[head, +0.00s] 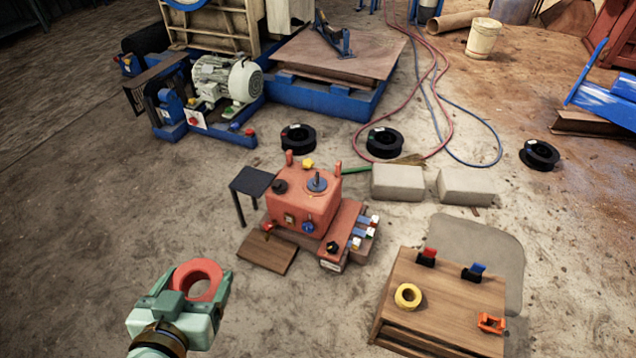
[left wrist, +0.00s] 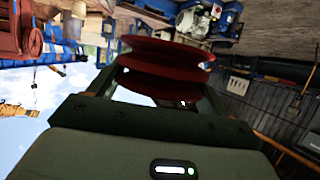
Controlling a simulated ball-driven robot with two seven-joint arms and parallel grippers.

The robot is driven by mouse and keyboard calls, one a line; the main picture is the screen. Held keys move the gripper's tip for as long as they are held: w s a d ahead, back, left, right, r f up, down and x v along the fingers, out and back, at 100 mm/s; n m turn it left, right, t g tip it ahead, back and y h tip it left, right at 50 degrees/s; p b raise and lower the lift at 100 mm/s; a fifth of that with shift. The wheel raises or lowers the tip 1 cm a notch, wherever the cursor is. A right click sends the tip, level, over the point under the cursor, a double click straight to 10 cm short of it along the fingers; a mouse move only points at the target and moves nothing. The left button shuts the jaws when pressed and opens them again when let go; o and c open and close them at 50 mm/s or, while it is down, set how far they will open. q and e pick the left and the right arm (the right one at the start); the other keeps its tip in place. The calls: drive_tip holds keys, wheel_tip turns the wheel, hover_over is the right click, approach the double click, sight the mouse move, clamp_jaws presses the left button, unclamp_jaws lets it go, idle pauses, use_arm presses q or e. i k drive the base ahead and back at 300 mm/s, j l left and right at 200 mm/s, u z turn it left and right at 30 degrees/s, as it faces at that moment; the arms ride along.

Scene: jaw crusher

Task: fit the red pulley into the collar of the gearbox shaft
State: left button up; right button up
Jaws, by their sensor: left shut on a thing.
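The red pulley (head: 213,272) is a thick ring held in my left gripper (head: 192,294) at the lower left of the head view. In the left wrist view the grooved pulley (left wrist: 165,54) sits between the two fingers, which are shut on it. The gearbox (head: 303,206) is an orange-red box near the middle of the head view. On its top is a grey-blue round collar with a short upright shaft (head: 317,182). The pulley is to the left of the gearbox and nearer to me, apart from it. My right gripper is not in view.
A wooden crate (head: 437,318) at the lower right carries a yellow ring (head: 408,296) and clips. A small black stand (head: 252,181) is beside the gearbox. Grey blocks (head: 398,184) lie behind it to the right. Bare floor lies between gripper and gearbox, with a brown board (head: 267,253).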

sight(317, 184)
drive_tip(key=i+j+z, duration=0.15)
drive_tip(key=z, duration=0.35)
drive_tip(key=i+j+z, duration=0.15)
drive_tip(key=z, duration=0.35)
drive_tip(key=i+j+z, duration=0.1)
drive_tip(key=j, duration=0.4)
drive_tip(key=i+j+z, duration=0.1)
drive_tip(key=j, duration=0.45)
drive_tip(key=i+j+z, duration=0.1)
drive_tip(key=i+j, duration=0.15)
drive_tip(key=j, duration=0.3)
drive_tip(key=i+j+z, duration=0.1)
drive_tip(key=j, duration=0.45)
drive_tip(key=i+j+z, duration=0.1)
drive_tip(key=j, duration=0.5)
